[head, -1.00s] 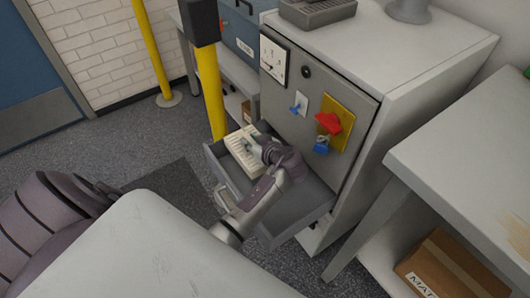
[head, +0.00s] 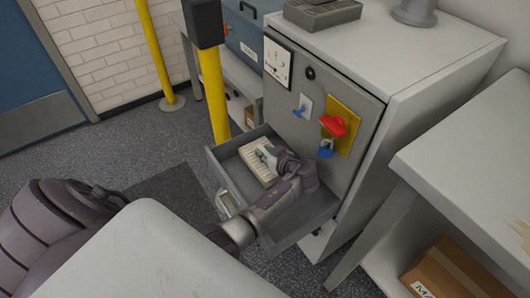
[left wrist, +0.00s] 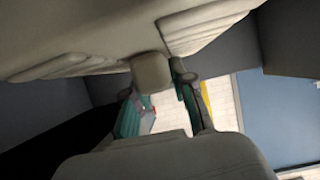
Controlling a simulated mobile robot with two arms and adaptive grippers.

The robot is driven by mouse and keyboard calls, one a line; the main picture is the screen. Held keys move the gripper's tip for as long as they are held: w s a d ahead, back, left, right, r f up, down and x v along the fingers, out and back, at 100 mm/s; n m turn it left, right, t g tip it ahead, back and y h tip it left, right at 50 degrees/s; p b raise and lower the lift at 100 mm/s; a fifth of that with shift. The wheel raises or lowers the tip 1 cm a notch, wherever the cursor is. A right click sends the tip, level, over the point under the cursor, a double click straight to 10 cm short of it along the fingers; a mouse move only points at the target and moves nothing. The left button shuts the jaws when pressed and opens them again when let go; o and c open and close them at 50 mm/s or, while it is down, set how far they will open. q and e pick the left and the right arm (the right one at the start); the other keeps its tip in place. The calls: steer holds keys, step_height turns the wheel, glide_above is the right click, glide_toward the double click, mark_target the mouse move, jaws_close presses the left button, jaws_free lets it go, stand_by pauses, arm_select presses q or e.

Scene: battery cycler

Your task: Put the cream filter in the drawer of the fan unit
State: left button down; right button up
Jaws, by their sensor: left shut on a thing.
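The cream filter (head: 258,166), a pleated block, is inside the open grey drawer (head: 297,218), toward its left end in the head view. My left gripper (head: 265,155) is shut on the filter, reaching into the drawer from above. I cannot tell whether the filter rests on the drawer floor. The drawer sticks out low from the grey fan unit (head: 405,125). In the left wrist view, the filter (left wrist: 75,40) fills the upper part beside the teal fingers of my left gripper (left wrist: 160,100). My right gripper is not in view.
A yellow post (head: 213,100) stands close to the drawer's far left corner. A red switch (head: 333,125) and a blue padlock (head: 325,148) project from the unit's front above the drawer. A grey table (head: 480,150) stands at the right. The drawer's right part is free.

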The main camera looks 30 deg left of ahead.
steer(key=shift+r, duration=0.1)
arm_select(q)
steer(key=shift+f, duration=0.1)
steer(key=c, duration=1.4)
jaws_free()
steer(key=o, duration=0.4)
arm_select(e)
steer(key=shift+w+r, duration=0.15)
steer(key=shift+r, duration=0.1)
arm_select(q)
steer(key=shift+o, duration=0.2)
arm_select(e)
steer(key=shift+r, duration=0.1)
arm_select(q)
steer(key=shift+v, duration=0.95)
steer(key=p+v, duration=0.1)
steer(key=v, duration=0.9)
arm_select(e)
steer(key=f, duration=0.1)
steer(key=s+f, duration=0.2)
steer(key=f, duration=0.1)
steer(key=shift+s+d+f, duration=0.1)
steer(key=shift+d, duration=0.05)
arm_select(q)
steer(key=shift+s, duration=0.1)
